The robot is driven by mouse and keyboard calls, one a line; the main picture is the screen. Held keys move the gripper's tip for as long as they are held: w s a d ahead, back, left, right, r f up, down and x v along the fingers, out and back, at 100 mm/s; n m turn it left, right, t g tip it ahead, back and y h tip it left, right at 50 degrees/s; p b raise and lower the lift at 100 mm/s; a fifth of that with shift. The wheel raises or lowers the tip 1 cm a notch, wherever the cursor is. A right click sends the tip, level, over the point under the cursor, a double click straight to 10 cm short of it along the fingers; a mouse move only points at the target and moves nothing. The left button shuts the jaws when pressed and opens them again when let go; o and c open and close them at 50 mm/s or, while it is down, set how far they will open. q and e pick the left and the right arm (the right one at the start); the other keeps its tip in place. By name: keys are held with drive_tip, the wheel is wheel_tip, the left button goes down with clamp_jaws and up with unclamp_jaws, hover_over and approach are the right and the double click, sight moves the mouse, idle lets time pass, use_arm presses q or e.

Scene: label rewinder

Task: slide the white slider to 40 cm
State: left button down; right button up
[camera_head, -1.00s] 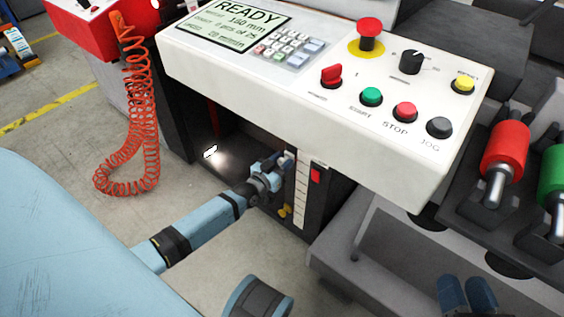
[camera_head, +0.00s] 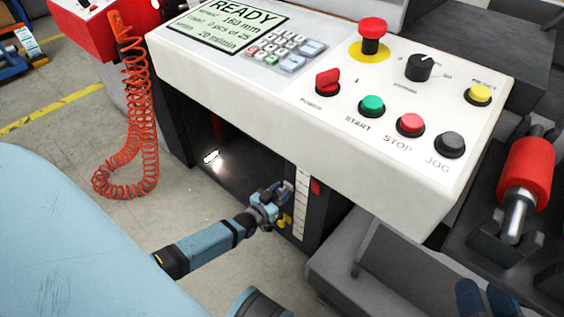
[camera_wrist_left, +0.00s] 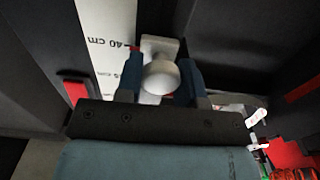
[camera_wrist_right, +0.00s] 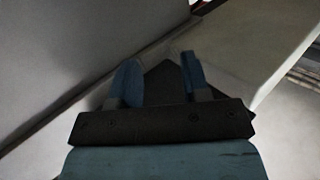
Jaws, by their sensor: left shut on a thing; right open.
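The white slider (camera_wrist_left: 160,76), with a round knob, is between the two fingers of my left gripper (camera_wrist_left: 158,82) in the left wrist view. That gripper is shut on it. Beside it runs a white scale strip (camera_wrist_left: 104,20); the "40 cm" mark is level with the slider's upper part, and a small red pointer shows at its edge there. A lower "cm" mark is partly covered. In the head view my left gripper (camera_head: 284,190) is at the scale strip (camera_head: 301,205) under the console, hiding the slider. My right gripper (camera_wrist_right: 160,82) is open and empty.
The white control console (camera_head: 330,80) overhangs the scale. A red part (camera_head: 316,186) sits right of the strip and a yellow knob (camera_head: 285,220) is below my left gripper. A coiled red hose (camera_head: 135,130) hangs at left. Red roller (camera_head: 525,170) stands at right.

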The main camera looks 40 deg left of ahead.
sight(279, 193)
use_arm(q)
drive_tip(key=c, duration=0.8)
unclamp_jaws()
drive_tip(key=shift+f, duration=0.3)
drive_tip(key=shift+o, duration=0.2)
use_arm(e)
drive_tip(key=shift+a+f, duration=0.15)
drive_tip(key=shift+f, duration=0.15)
use_arm(q)
drive_tip(key=shift+s+r, duration=0.1)
drive_tip(key=shift+s, duration=0.05)
use_arm(e)
drive_tip(key=shift+r, duration=0.1)
